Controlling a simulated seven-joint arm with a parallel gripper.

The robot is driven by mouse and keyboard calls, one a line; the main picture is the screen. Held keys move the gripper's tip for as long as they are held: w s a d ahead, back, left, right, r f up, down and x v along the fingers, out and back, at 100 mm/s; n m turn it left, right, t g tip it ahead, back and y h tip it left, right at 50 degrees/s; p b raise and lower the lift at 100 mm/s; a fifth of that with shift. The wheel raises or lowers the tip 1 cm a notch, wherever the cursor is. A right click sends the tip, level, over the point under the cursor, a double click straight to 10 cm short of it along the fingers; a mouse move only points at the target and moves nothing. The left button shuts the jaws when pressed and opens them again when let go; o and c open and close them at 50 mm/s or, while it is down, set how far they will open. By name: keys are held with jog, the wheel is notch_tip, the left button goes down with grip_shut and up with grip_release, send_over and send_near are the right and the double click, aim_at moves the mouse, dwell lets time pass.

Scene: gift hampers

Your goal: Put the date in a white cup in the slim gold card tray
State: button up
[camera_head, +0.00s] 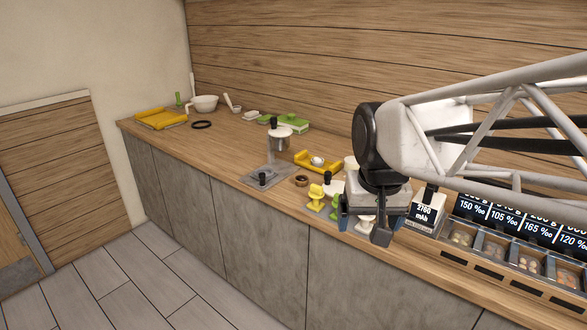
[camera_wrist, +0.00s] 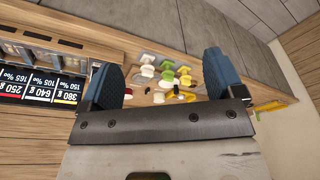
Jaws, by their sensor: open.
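A narrow golden-yellow tray (camera_head: 300,155) lies on the counter left of my gripper. A small white cup-like thing (camera_head: 317,161) sits in it; I cannot tell whether a date is inside. A wider yellow tray (camera_head: 160,118) lies at the far left end of the counter. My gripper (camera_head: 362,224) is open and empty, above the front of the counter, to the right of the narrow tray. In the wrist view its two blue fingers (camera_wrist: 165,78) are wide apart, with small counter items beyond them. No date can be made out for certain.
Yellow and green stands (camera_head: 316,198) are just left of my gripper. A grey plate with a dark knob (camera_head: 262,178) and a brown ring (camera_head: 301,181) lie further left. Labelled bins (camera_head: 494,246) with small contents line the right. A white pan (camera_head: 204,103) stands at the back left.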

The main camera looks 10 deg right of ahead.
jog(key=s+f+n, duration=0.1)
jog(key=s+f, duration=0.4)
jog(key=s, duration=0.4)
jog(key=shift+s+a+f, duration=0.15)
jog(key=shift+s+f, duration=0.2)
jog(key=shift+s, duration=0.05)
